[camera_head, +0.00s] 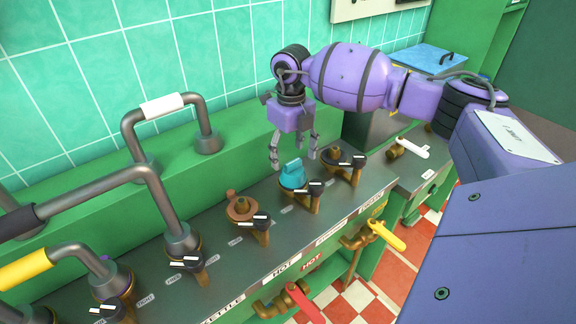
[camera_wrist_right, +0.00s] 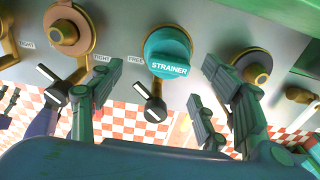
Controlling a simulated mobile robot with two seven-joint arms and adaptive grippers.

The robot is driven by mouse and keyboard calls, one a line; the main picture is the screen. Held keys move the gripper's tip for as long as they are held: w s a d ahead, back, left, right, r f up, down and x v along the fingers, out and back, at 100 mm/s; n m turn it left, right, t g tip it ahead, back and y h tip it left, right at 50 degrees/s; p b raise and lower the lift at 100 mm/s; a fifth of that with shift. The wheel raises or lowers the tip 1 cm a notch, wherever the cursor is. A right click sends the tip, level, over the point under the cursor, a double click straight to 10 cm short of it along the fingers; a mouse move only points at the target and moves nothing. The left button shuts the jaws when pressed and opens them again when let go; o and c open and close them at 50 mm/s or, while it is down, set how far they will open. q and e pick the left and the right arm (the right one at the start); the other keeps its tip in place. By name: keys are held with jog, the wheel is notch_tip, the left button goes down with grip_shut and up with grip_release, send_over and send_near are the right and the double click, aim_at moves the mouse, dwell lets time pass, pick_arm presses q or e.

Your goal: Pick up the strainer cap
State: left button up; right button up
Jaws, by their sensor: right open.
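The strainer cap (camera_head: 292,173) is a teal knob-like cap seated on a brass fitting in the grey counter. In the right wrist view the cap (camera_wrist_right: 168,52) shows the white word STRAINER and sits between the two fingers, beyond their tips. My right gripper (camera_head: 293,156) is open and empty, fingers pointing down, just above the cap. In the wrist view the gripper (camera_wrist_right: 162,75) has its fingers spread to either side of the cap, with no visible contact. My left gripper is not in view.
Brass fittings stand on both sides, one uncapped at left (camera_head: 242,207) and one at right (camera_head: 344,157), with black-handled levers in front. Grey pipes (camera_head: 165,200) rise at left. A green ledge (camera_head: 235,135) and tiled wall stand behind. Red (camera_head: 303,302) and yellow (camera_head: 386,235) valve handles are at the front.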

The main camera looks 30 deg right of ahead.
aim_at(292, 162)
jog(key=shift+s+f, duration=0.2)
jog(key=shift+f, duration=0.1)
jog(key=shift+d+f, duration=0.1)
jog(key=shift+f, duration=0.25)
jog(key=f, duration=0.2)
jog(key=w+f, duration=0.1)
jog(key=f, duration=0.1)
jog(key=shift+d+p, duration=0.25)
jog(key=shift+p, duration=0.05)
jog(key=shift+s+f, duration=0.1)
jog(key=shift+f, duration=0.1)
jog(key=c, duration=1.1)
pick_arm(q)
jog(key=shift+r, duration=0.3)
pick_arm(e)
jog(key=shift+c, duration=0.4)
